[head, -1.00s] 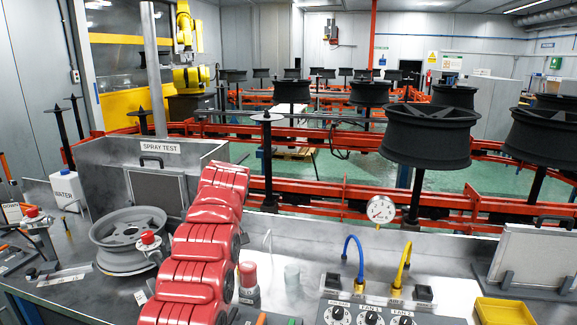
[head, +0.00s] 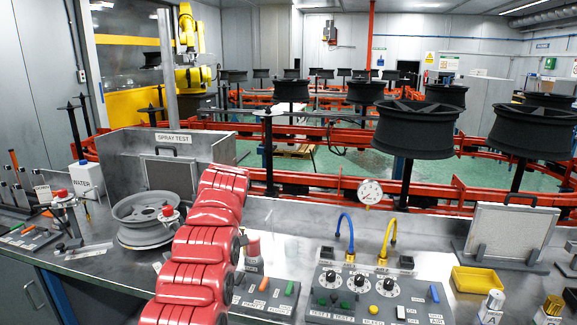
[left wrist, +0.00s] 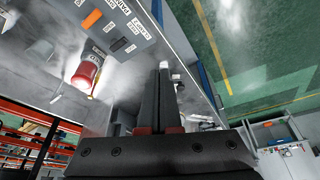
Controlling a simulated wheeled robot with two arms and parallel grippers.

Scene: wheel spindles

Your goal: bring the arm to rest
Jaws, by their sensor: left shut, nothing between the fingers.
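My red segmented arm (head: 200,245) rises from the bottom of the head view, in front of the grey workbench (head: 262,214). Its gripper cannot be made out in the head view. In the left wrist view my left gripper (left wrist: 166,70) has its dark fingers together, with nothing between them. The fingers show apart from the red-capped bottle (left wrist: 86,72) to their left. My right gripper is in neither view.
A bare grey wheel (head: 150,217) lies on the bench left of my arm. A control panel (head: 375,290) with knobs and a gauge (head: 370,192) stand to the right, with a yellow tray (head: 482,280) beyond. Dark wheels (head: 415,130) stand on spindles along the red conveyor (head: 465,192) behind.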

